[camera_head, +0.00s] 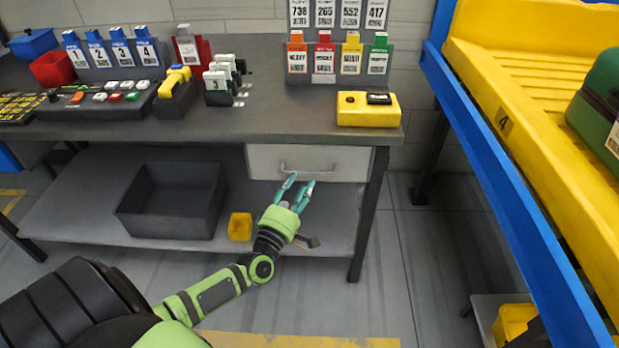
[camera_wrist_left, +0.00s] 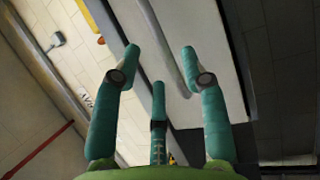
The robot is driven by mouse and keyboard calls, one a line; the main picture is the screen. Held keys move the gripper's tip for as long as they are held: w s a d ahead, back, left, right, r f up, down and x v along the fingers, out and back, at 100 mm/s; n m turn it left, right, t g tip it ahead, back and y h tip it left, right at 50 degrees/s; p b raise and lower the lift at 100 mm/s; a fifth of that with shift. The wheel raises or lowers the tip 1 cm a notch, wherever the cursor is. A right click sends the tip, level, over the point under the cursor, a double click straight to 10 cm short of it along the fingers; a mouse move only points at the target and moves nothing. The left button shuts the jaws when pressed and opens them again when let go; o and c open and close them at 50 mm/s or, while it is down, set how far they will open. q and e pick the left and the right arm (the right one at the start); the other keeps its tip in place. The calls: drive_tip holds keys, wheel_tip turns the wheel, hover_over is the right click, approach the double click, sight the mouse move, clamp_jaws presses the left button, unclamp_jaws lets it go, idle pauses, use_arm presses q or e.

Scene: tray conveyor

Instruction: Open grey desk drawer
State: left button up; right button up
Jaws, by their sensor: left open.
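The grey desk drawer (camera_head: 345,164) sits under the right end of the desk top, its front looking flush with the desk. Its grey bar handle (camera_head: 307,171) runs across the front. My left gripper (camera_head: 300,181) is open, with its teal fingertips just below and in front of the handle. In the left wrist view the drawer front (camera_wrist_left: 208,70) fills the middle, and the handle (camera_wrist_left: 168,40) runs between the two outer fingers of the gripper (camera_wrist_left: 160,53). I cannot tell whether any finger touches the handle. My right gripper is not in view.
The desk top (camera_head: 270,115) carries labelled holders and a yellow box (camera_head: 368,109) above the drawer. A dark bin (camera_head: 172,205) and a yellow block (camera_head: 240,227) rest on the lower shelf. A blue-framed yellow conveyor (camera_head: 520,170) stands right, with clear floor between.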

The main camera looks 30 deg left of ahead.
sight(307, 174)
use_arm(q)
drive_tip(key=x, duration=0.4)
drive_tip(key=shift+a, duration=0.2)
drive_tip(key=shift+w, duration=0.65)
clamp_jaws()
